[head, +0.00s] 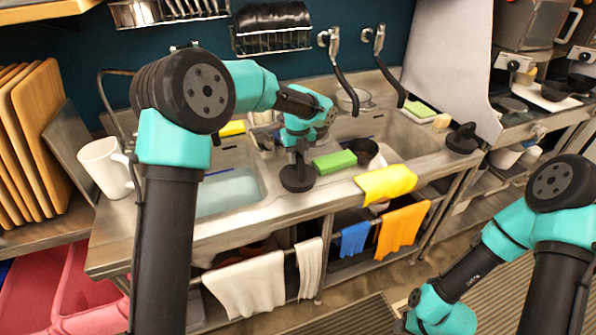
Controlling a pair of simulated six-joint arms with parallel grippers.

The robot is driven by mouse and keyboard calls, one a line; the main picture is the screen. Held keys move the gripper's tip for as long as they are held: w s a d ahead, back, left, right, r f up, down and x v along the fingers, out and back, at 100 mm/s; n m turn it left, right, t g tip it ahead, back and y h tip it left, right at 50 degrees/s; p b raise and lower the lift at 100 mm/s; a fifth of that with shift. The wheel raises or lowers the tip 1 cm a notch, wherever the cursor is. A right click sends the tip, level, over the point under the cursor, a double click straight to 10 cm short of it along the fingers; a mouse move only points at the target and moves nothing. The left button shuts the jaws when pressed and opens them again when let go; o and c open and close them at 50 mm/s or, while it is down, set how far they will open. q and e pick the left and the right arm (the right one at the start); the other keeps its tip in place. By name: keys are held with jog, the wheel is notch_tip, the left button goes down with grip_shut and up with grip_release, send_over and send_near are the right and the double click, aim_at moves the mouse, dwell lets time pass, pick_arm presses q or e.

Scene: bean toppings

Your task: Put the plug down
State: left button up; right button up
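A black round sink plug (298,179) with an upright stem is at the front rim of the sink counter, between the two basins. My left gripper (300,148) points down over it and is closed around the stem. The plug is upright and touches the counter or hovers just above it; I cannot tell which. A similar black plug (463,138) stands on the counter at the right end. My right arm reaches down at the lower right, and its gripper fingers are out of the frame.
A green sponge (335,161) and a dark cup (365,150) are close to the right of the held plug. A yellow cloth (386,184) drapes over the front edge. A white mug (106,167) stands at the left. The left basin (228,192) looks water-filled.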

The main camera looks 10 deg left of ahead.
pick_arm(q)
grip_shut()
dwell(0.3)
jog(key=shift+r, duration=1.65)
jog(key=shift+s+d+r, duration=0.1)
jog(key=shift+s+r, duration=0.1)
jog(key=shift+s, duration=0.05)
jog(key=s+d+r, duration=0.1)
jog(key=s+d, duration=0.2)
jog(key=s, duration=1.2)
jog(key=shift+d+r, duration=0.15)
jog(key=shift+d, duration=0.25)
